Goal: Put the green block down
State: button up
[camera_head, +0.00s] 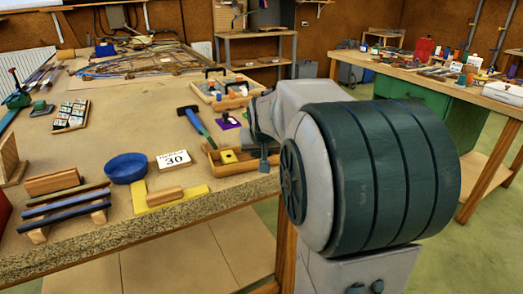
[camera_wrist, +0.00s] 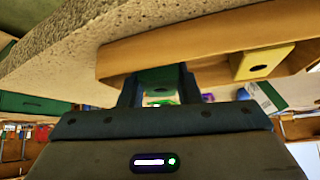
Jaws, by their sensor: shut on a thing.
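My gripper (camera_wrist: 158,88) is shut on the green block (camera_wrist: 160,77), which shows between the two dark fingers in the wrist view. In the head view my gripper (camera_head: 264,160) hangs at the right end of a small wooden tray (camera_head: 240,168) near the bench's front edge. The head view does not show the green block clearly; my arm and fingers cover that spot. In the wrist view the block is close to the tray wall (camera_wrist: 190,48); I cannot tell whether it touches the tray. A yellow block (camera_wrist: 262,62) with a dark hole sits in the tray.
A purple piece (camera_head: 228,121) and a wooden tray of small items (camera_head: 226,90) are behind. Bare bench top (camera_head: 140,115) shows further left.

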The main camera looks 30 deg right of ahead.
jog(key=shift+f+b, duration=0.35)
jog(key=shift+f, duration=0.15)
